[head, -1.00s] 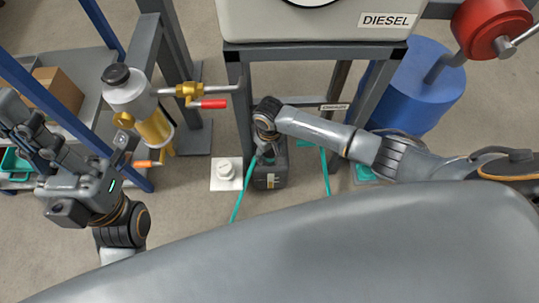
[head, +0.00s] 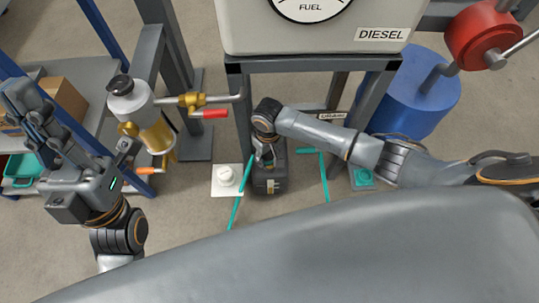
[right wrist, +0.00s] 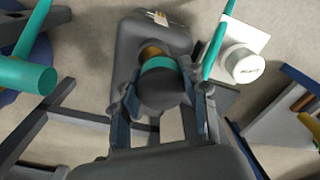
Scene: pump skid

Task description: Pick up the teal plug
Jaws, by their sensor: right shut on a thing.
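The teal plug (right wrist: 162,68) shows in the right wrist view as a dark round knob with a teal band. It sits over a brass-coloured neck at the dark canister (right wrist: 150,32). My right gripper (right wrist: 162,98) is shut on it, with one finger on each side. In the head view my right gripper (head: 266,150) reaches down over the canister (head: 268,182) and hides the plug. I cannot tell whether the plug is clear of the neck. My left gripper (head: 25,105) is at the far left, its fingers apart and empty.
A white round cap on a white plate (head: 226,176) stands left of the canister. Teal rods (head: 324,178) flank it. The diesel tank's stand (head: 238,100) rises behind. A yellow valve assembly (head: 150,125) and a blue drum (head: 415,90) stand to the sides.

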